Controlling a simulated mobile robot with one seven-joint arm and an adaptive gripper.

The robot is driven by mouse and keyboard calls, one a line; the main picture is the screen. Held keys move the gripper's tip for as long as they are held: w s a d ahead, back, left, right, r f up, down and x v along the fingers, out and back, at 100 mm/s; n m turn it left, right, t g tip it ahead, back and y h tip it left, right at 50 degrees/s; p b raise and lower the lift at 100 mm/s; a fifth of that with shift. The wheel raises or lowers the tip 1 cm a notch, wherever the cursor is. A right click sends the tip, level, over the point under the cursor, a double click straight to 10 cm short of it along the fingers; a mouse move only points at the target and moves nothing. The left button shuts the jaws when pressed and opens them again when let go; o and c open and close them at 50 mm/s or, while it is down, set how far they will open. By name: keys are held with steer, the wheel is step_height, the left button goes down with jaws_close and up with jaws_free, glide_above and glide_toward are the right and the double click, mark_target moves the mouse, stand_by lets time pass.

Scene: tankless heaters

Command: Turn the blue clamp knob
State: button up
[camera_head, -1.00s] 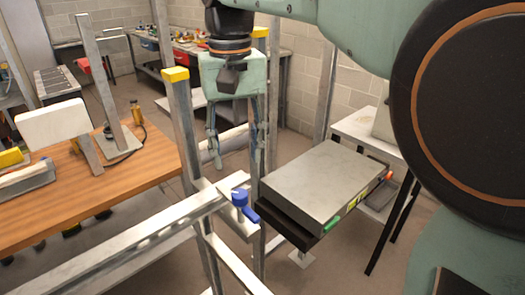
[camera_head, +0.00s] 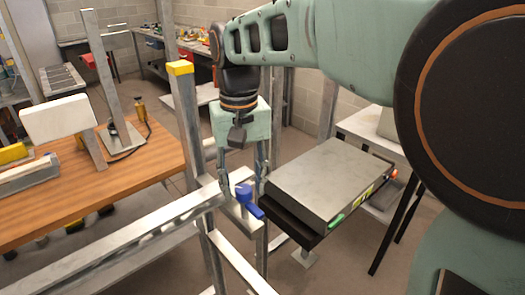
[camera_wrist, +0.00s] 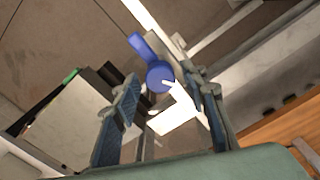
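The blue clamp knob (camera_head: 243,195) has a round hub and a handle pointing to the lower right. It sits on a metal plate (camera_head: 238,216) at the rack's corner. In the wrist view the knob (camera_wrist: 160,76) lies beyond and between my fingertips, its handle toward the top left. My gripper (camera_head: 243,188) points down, just above and around the knob in the head view. Its two fingers are spread on either side in the wrist view (camera_wrist: 168,95). I cannot tell whether any finger touches the knob.
A grey box heater (camera_head: 332,180) on a black base stands close to the right of the knob. A metal rail (camera_head: 120,250) runs to the lower left, and a yellow-capped post (camera_head: 185,110) rises beside my gripper. A wooden table (camera_head: 150,160) is at the left.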

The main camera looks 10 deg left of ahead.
steer(key=c, duration=0.9)
steer(key=shift+c, duration=0.2)
steer(key=shift+r+n, duration=0.1)
steer(key=shift+n, duration=0.2)
steer(key=shift+n+p, duration=0.7)
steer(key=shift+n, duration=0.3)
steer(key=n+p, duration=0.1)
steer(key=n, duration=0.2)
steer(key=shift+r+n+p, duration=0.1)
steer(key=shift+n+p, duration=0.2)
steer(key=n+p, duration=0.2)
steer(key=n, duration=0.4)
steer(key=shift+w, duration=0.1)
steer(key=shift+n, duration=0.4)
steer(key=o, duration=1.2)
steer(key=shift+c, duration=0.2)
